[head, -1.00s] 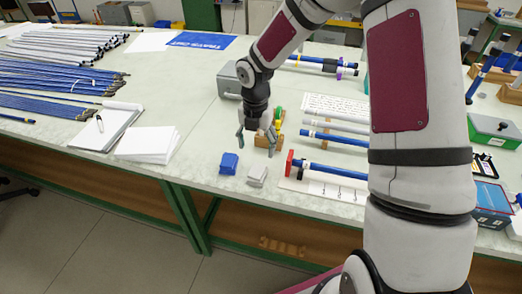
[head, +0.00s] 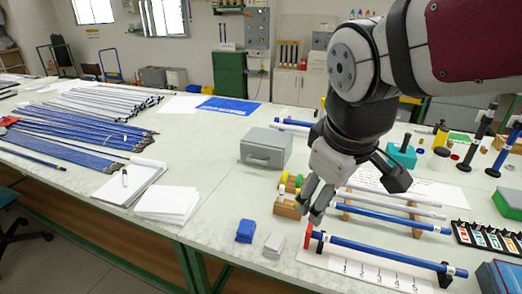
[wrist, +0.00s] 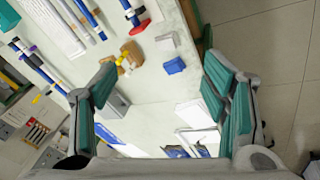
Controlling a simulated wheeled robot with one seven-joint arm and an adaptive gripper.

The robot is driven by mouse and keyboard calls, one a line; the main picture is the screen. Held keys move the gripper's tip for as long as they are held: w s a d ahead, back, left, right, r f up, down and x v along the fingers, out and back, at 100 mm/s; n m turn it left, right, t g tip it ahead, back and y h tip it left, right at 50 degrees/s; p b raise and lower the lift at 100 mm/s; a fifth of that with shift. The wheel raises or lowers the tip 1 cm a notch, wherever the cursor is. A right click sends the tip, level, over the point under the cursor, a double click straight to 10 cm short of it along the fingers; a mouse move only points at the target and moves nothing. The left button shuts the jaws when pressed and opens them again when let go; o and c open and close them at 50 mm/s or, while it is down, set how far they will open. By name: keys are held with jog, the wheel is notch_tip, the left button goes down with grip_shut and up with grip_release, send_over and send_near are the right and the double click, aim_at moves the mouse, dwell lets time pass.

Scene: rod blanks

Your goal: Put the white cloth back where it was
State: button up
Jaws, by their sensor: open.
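The white cloth (head: 273,245) is a small pale grey-white folded piece lying on the bench near its front edge. A blue folded cloth (head: 245,231) lies just left of it, apart by a narrow gap. The wrist view also shows the white cloth (wrist: 168,38) and the blue cloth (wrist: 174,66). My gripper (head: 312,205) is above the bench, to the right of and behind the white cloth in the head view. Its fingers stand wide apart and empty in the wrist view (wrist: 155,75).
A wooden block with coloured pegs (head: 287,204) is beside my gripper. Blue and white rods (head: 390,256) lie on supports to the right. A grey metal box (head: 265,148) stands behind. A white paper stack (head: 167,203) lies left; bench around the cloths is clear.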

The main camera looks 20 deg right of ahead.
jog(key=s+a+r+m+t+y, duration=0.1)
jog(key=s+m, duration=0.4)
jog(key=s, duration=0.1)
jog(key=shift+s+r+m+y, duration=0.15)
jog(key=shift+m+y, duration=0.15)
jog(key=shift+m, duration=0.1)
dwell(0.8)
